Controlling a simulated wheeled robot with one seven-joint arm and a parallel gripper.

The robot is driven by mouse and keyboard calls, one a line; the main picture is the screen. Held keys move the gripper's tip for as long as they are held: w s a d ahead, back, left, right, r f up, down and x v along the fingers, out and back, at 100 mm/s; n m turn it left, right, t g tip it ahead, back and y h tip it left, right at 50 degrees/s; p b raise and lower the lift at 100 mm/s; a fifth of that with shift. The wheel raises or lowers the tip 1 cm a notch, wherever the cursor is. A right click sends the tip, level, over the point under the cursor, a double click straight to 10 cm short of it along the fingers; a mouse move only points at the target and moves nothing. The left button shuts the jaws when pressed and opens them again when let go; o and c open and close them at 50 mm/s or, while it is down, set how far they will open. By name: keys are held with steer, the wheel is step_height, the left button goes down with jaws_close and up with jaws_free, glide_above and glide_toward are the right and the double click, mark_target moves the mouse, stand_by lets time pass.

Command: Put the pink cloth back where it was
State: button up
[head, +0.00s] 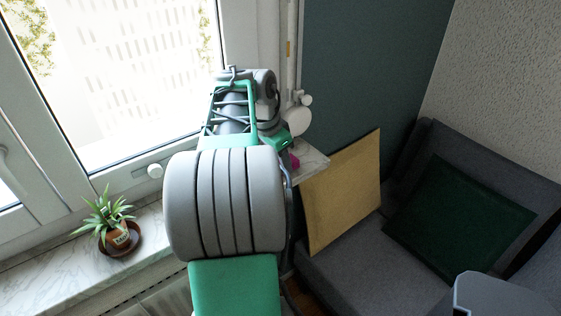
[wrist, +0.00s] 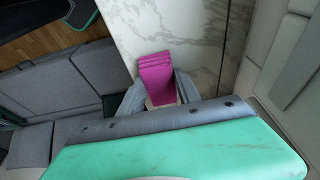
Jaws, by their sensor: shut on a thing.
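The pink cloth (wrist: 156,75) is a folded, magenta piece between the two grey fingers of my gripper (wrist: 159,92) in the wrist view. My gripper is shut on it. The cloth shows against the marble window sill (wrist: 205,30), close to the sill's edge; I cannot tell whether it touches the surface. In the head view only a small bit of the pink cloth (head: 294,161) shows past my arm, by the right end of the sill (head: 313,163). My arm hides the gripper's fingers there.
A potted plant (head: 117,236) stands on the sill at the left. A yellow cushion (head: 342,193) and a dark green cushion (head: 459,217) lean on the grey sofa (head: 340,272) at the right. The window (head: 110,75) borders the sill. Bare marble surrounds the cloth's far side.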

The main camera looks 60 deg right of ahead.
steer(key=shift+f, duration=0.1)
steer(key=o, duration=1.3)
steer(key=shift+r, duration=0.35)
steer(key=p+v, duration=0.3)
steer(key=v, duration=0.8)
steer(key=shift+w+a+r+p, duration=0.1)
steer(key=shift+r+p, duration=0.15)
steer(key=shift+p, duration=0.15)
